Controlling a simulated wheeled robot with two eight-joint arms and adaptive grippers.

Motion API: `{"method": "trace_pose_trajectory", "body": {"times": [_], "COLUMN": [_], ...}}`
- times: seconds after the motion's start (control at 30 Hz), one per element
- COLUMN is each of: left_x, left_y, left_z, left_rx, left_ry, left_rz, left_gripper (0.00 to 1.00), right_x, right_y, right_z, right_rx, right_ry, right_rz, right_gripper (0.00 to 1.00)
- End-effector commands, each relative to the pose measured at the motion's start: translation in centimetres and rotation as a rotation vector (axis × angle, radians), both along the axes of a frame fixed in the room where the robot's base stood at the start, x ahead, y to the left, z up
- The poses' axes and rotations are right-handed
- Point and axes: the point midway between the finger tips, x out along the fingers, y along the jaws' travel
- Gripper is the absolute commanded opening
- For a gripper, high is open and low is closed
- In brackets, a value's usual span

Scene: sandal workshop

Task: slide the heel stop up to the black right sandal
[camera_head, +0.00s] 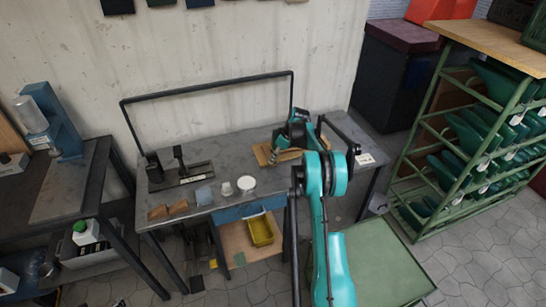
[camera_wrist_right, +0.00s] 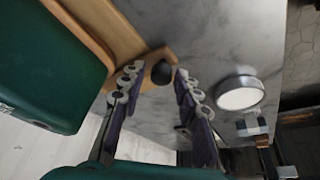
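A wooden board (camera_head: 263,155) lies on the right part of the grey workbench, and its tan edge shows in the right wrist view (camera_wrist_right: 118,28). A small black rounded piece (camera_wrist_right: 162,72), which looks like the heel stop, is at the board's end between my right fingertips. My right gripper (camera_wrist_right: 158,80) is open, with a finger on either side of this piece; I cannot tell whether they touch it. In the head view my right gripper (camera_head: 290,143) is over the board and partly hides it. I cannot clearly make out the black sandal. My left gripper is out of view.
A black tool (camera_head: 180,175) is farther left. A green rack (camera_head: 470,150) stands right. A large dark green shape (camera_wrist_right: 45,70) fills the wrist view's left.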

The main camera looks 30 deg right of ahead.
Motion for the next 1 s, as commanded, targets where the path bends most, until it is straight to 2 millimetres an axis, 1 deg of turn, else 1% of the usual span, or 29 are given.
{"method": "trace_pose_trajectory", "body": {"times": [0.27,0.4,0.47,0.57,0.8,0.9,1.0], "left_x": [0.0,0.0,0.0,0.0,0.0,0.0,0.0], "left_y": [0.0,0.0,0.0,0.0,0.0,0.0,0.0], "left_z": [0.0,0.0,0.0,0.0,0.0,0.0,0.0], "left_rx": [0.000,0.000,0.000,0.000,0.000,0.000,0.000], "left_ry": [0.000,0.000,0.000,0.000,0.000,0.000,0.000], "left_rz": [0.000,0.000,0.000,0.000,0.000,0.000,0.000], "left_gripper": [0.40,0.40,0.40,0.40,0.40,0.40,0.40], "right_x": [0.0,-0.2,-0.5,-1.1,-2.9,-3.4,-3.7], "right_y": [0.1,0.0,-0.2,-0.6,-1.7,-2.0,-2.3], "right_z": [0.0,0.7,1.5,3.3,8.1,9.6,10.5], "right_rx": [0.002,0.002,0.002,0.002,0.002,0.001,0.001], "right_ry": [0.000,0.000,0.000,0.000,0.000,0.000,0.000], "right_rz": [0.002,0.002,0.001,0.001,-0.001,0.000,0.000], "right_gripper": [0.42,0.42,0.42,0.42,0.42,0.42,0.42]}}
